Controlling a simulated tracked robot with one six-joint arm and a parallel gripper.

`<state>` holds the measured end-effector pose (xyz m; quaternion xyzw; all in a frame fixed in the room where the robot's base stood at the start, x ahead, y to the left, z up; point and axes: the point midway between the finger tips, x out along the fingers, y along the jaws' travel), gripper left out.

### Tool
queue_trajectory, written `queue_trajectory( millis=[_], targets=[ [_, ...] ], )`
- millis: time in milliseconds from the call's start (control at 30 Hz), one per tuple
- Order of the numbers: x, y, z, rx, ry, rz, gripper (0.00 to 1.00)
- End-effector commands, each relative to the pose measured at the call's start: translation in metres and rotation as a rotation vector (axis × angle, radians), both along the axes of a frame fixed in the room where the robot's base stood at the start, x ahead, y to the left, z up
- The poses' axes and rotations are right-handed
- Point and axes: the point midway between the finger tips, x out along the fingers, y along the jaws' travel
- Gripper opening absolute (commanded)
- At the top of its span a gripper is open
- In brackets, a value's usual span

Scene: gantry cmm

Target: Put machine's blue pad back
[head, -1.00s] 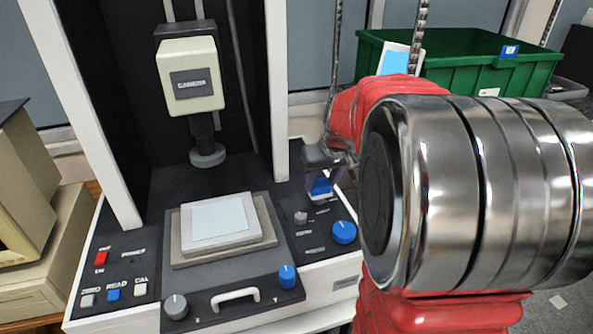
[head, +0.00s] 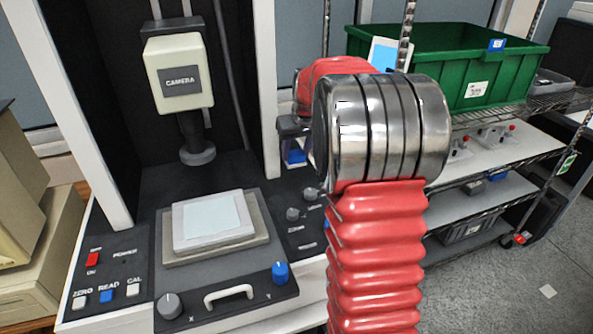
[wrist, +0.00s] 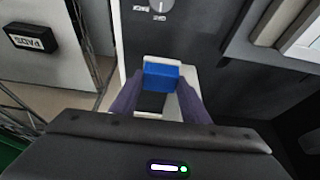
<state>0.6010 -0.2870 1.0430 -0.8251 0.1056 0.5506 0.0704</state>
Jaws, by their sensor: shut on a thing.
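My gripper (wrist: 156,92) is shut on a blue pad (wrist: 160,77) with a pale edge, held between its dark fingers in the wrist view. In the head view the gripper (head: 293,128) is beside the machine's right white column, with the blue pad (head: 293,155) just below it. The machine is a measuring stand with a camera head (head: 181,78) and a stage (head: 212,221) bearing a pale plate. Below the pad in the wrist view are a dark patch and white parts; I cannot tell whether the pad touches them. My arm hides part of the machine's right side.
A green bin (head: 455,65) stands on a wire shelf at the right. A box labelled PADS (wrist: 32,40) shows at the wrist view's left. Control knobs (head: 293,213) sit on the machine's right panel. A beige monitor (head: 22,200) stands at the left.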

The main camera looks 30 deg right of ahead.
Motion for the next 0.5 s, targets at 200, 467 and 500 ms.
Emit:
queue_trajectory(
  millis=[200,467,500],
  targets=[
    [-0.001,0.000,-0.021,0.000,0.001,0.000,0.21],
    [-0.002,0.000,-0.023,0.000,0.000,-0.001,0.21],
    [-0.002,0.000,-0.023,0.000,0.000,-0.001,0.21]
  ],
)
